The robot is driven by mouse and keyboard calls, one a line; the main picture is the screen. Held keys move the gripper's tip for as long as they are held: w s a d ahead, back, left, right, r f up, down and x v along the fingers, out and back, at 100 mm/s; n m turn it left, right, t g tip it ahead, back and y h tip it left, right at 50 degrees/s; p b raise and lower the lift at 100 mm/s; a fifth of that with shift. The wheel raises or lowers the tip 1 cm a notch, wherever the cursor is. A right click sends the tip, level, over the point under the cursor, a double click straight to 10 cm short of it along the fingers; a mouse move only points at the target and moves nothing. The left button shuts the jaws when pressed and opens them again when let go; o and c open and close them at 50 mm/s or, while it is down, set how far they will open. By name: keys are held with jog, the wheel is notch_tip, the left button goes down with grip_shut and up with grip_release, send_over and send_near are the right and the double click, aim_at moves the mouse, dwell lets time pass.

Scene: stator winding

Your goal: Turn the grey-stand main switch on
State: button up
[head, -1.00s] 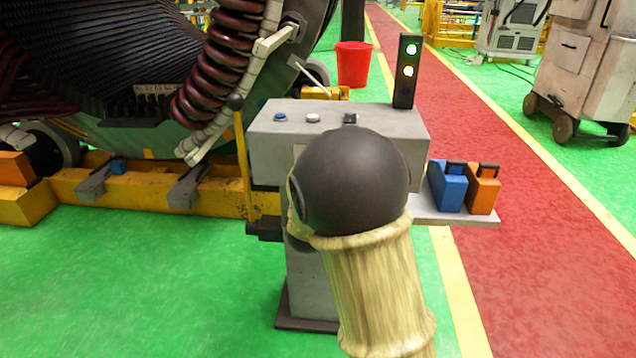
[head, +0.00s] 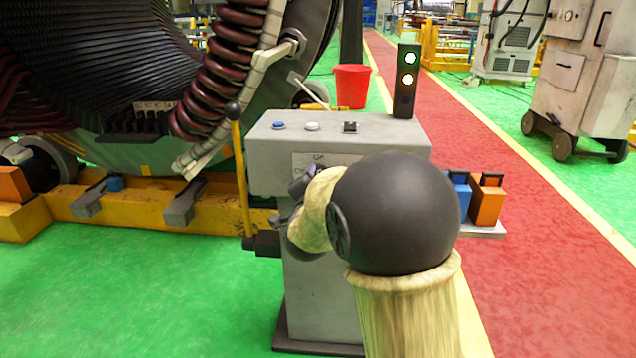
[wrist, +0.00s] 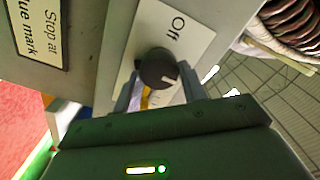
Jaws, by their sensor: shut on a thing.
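The grey stand (head: 340,135) is upright in the head view, with a white label (head: 310,160) on its front. The main switch is a black rotary knob (wrist: 154,66) with a white mark on a white plate (wrist: 148,28) reading "Off" in the wrist view. The mark is turned away from the "Off" word, toward the lower right of the picture. My gripper (head: 298,186) is at the stand's front face; in the wrist view its fingers (wrist: 160,88) are on both sides of the knob, shut on it. In the head view the knob is hidden.
A yellow lever (head: 240,165) with a black ball stands left of the stand. Blue (head: 458,190) and orange (head: 487,200) blocks sit on a side shelf. The stator (head: 100,70) is behind left.

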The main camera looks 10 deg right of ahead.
jog(key=o, duration=1)
jog(key=shift+c, duration=0.2)
jog(key=shift+s, duration=0.1)
jog(key=p+v, duration=0.1)
jog(key=v, duration=1.6)
